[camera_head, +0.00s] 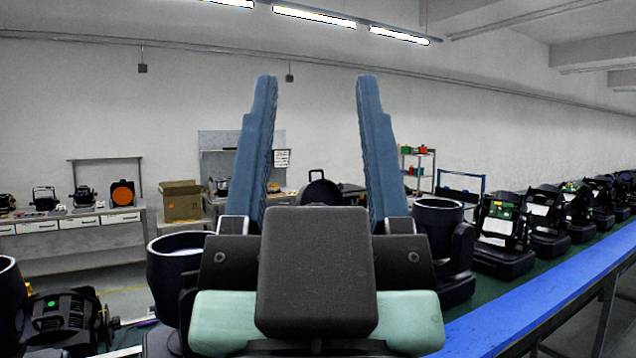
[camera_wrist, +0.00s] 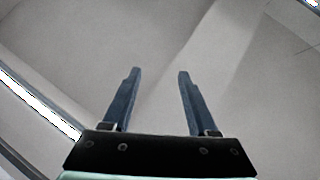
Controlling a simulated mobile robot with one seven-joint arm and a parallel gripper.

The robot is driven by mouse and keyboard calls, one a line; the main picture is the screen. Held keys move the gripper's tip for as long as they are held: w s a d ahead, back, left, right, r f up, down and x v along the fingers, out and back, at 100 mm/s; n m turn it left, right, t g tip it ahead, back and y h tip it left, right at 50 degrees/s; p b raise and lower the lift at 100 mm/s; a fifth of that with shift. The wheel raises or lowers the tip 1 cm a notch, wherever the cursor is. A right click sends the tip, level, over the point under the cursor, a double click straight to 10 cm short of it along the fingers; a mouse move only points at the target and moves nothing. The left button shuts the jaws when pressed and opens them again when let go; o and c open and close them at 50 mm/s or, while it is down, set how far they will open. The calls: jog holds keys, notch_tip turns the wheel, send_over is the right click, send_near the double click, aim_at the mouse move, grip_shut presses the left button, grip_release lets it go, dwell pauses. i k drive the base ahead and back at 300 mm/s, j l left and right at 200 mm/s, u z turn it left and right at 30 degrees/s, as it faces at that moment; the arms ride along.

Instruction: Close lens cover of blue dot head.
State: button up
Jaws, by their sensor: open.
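My gripper (camera_head: 316,78) is raised in front of the head camera, its two blue fingers pointing up, wide apart and empty. In the wrist view my gripper (camera_wrist: 160,72) also shows open, with only the ceiling and wall beyond. A black can-shaped head (camera_head: 164,275) stands at left, partly behind my gripper. Another black head (camera_head: 438,214) stands at right, its round top facing up. A dark round piece with a small loop (camera_head: 320,190) shows between the fingers; its lower part is hidden. I see no blue dot, so I cannot tell which head is meant.
A row of black fixtures (camera_head: 548,222) runs back along the green bench at right, beside a blue rail (camera_head: 560,300). A black device (camera_head: 66,318) lies at lower left. A cardboard box (camera_head: 182,201) and back benches stand farther off. The air above is clear.

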aim_at(323, 191)
jog(key=i+l, duration=0.2)
jog(key=i, duration=0.25)
jog(key=i+l, duration=0.25)
jog(key=i, duration=0.2)
jog(key=i+l, duration=0.2)
jog(key=i, duration=0.25)
jog(key=i+l, duration=0.2)
jog(key=i, duration=0.25)
jog(key=i+l, duration=0.25)
jog(key=i, duration=0.2)
jog(key=i+l, duration=0.2)
jog(key=i, duration=0.25)
jog(key=l+z, duration=0.05)
